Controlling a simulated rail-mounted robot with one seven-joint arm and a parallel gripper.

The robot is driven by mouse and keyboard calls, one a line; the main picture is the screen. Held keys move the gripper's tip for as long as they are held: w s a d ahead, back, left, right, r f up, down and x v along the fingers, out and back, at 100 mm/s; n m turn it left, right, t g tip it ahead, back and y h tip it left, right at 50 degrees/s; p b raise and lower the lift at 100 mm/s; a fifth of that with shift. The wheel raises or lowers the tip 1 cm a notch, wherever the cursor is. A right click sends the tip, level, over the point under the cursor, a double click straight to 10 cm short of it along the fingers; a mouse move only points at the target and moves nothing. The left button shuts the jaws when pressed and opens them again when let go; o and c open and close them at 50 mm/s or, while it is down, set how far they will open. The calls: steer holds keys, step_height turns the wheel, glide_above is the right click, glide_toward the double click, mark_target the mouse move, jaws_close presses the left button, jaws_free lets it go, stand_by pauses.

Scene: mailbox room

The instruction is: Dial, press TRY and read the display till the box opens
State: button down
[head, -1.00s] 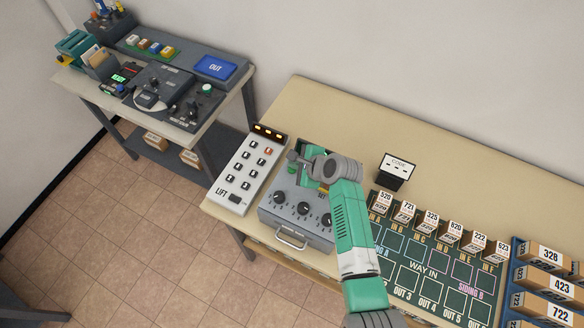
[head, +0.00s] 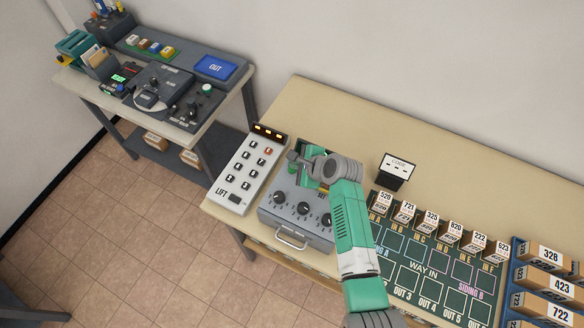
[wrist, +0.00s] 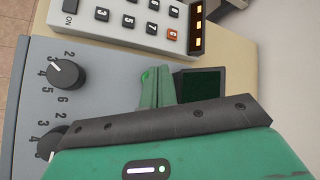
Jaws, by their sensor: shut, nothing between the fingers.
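The grey box (head: 270,215) stands on the long bench, its handle (head: 291,240) at the front. Three black dials (head: 303,208) with white pointers sit on top. One dial also shows in the wrist view (wrist: 66,74), with digits around it; another is partly covered by my gripper. No TRY label is readable. The display (wrist: 203,83) looks dark, with no readable text. My arm hides much of the box's back.
The LIFT keypad (head: 241,176) stands close left of the box, with lit orange marks. A small CODE sign (head: 398,168) stands behind right. A green WAY IN board (head: 405,253) with numbered parcels lies to the right. Another desk (head: 178,138) stands at the far left.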

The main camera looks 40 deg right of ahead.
mark_target(295, 173)
steer(key=shift+f, duration=0.4)
steer(key=shift+f+b, duration=0.4)
steer(key=shift+f, duration=0.05)
stand_by(0.4)
stand_by(0.3)
steer(key=shift+r+p, duration=0.85)
steer(key=shift+p, duration=0.05)
step_height(295, 173, up, 5)
steer(key=p, duration=0.5)
stand_by(0.5)
